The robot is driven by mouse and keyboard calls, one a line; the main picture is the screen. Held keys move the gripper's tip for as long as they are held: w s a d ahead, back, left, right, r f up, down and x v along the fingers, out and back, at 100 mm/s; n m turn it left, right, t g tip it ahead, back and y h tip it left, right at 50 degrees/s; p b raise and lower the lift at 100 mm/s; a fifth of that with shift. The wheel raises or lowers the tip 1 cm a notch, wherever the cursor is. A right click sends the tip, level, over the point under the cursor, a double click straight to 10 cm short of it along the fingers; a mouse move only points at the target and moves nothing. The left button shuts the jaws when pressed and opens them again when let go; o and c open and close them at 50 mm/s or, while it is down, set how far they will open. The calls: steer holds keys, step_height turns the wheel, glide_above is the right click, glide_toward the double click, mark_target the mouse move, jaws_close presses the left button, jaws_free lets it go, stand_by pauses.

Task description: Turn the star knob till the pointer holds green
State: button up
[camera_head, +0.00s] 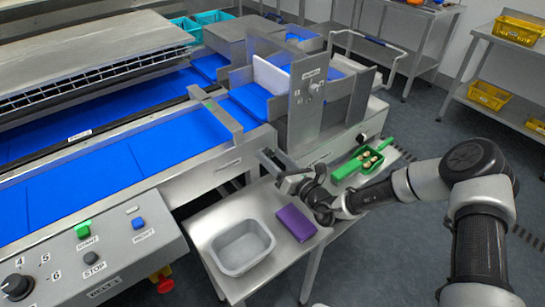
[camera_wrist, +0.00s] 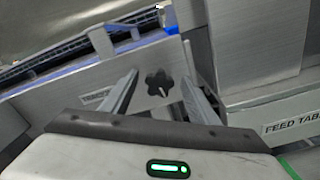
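A black star knob (camera_wrist: 159,84) with several lobes and a pale mark sits on a grey metal panel face in the wrist view. My gripper (camera_wrist: 160,71) is open, with one finger to the left of the knob and one to the right. The knob appears between the fingers; I cannot tell whether they reach it. I make out no pointer with a green zone in either view.
A grey bin (camera_head: 242,248) and a purple item (camera_head: 296,222) lie on the table below my gripper. A green tray (camera_head: 358,163) with dates is to the right. A upright panel (camera_head: 307,100) with a small knob stands behind. A FEED TABLE label (camera_wrist: 292,127) shows at right.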

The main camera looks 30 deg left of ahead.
steer(key=p+v, duration=0.1)
steer(key=v, duration=1.6)
steer(key=shift+s+d, duration=0.15)
steer(key=shift+d, duration=0.05)
steer(key=shift+r, duration=0.1)
